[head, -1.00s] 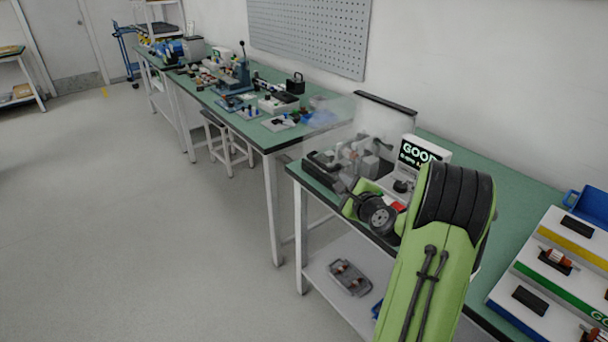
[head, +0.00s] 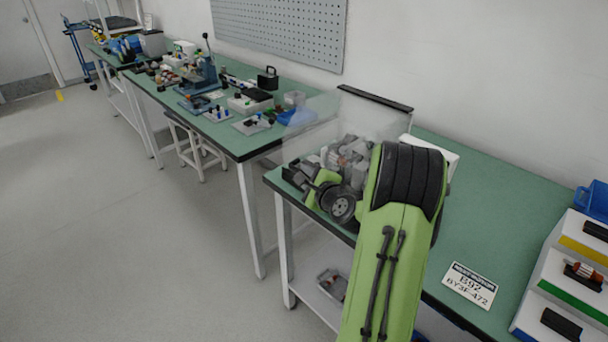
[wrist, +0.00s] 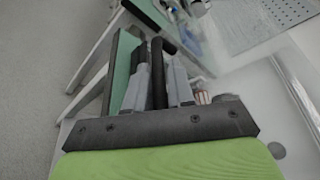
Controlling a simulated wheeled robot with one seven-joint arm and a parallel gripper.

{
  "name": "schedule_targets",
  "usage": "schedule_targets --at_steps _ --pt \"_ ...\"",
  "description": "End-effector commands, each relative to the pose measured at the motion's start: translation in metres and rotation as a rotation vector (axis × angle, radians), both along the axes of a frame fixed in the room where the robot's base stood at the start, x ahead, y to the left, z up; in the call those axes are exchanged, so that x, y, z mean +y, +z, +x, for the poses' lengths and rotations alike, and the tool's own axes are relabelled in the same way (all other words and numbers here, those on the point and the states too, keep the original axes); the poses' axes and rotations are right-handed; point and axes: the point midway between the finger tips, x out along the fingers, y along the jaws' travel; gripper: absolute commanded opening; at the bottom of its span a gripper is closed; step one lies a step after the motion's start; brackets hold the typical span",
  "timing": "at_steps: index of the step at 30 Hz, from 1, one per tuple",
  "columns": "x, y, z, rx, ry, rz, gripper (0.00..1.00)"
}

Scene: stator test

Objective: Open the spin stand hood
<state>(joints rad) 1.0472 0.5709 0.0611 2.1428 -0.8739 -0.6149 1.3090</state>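The spin stand (head: 350,158) stands on the near green bench under a clear hood (head: 312,112) with a black bar (head: 376,97) along its upper back edge. The hood looks down over the stand, though its clear walls are hard to make out. My green arm reaches over the bench front, and its wrist hides part of the stand. In the wrist view, the grey fingers of my gripper (wrist: 157,85) stand either side of a dark bar (wrist: 157,65), very close to it. I cannot tell whether they grip it. A clear panel (wrist: 275,95) shows at right.
A white box (head: 432,154) stands behind my arm. A label plate (head: 470,285) and a stepped rack (head: 570,265) lie to the right. A blue bin (head: 592,200) is behind the rack. The far bench (head: 225,140) holds several tools. Open floor lies left.

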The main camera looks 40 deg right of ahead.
Motion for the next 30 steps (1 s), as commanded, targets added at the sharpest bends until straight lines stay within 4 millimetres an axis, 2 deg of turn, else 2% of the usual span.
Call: schedule_targets --at_steps 1,4,17,23,30 --pt "0.000 0.000 0.000 0.000 0.000 0.000 0.14" --pt "0.000 0.000 0.000 0.000 0.000 0.000 0.00" --pt "0.002 0.005 0.001 0.000 0.001 0.010 0.00" --pt "0.008 0.026 0.000 0.001 0.002 0.061 0.00" --pt "0.020 0.072 0.000 0.004 0.003 0.191 0.00"
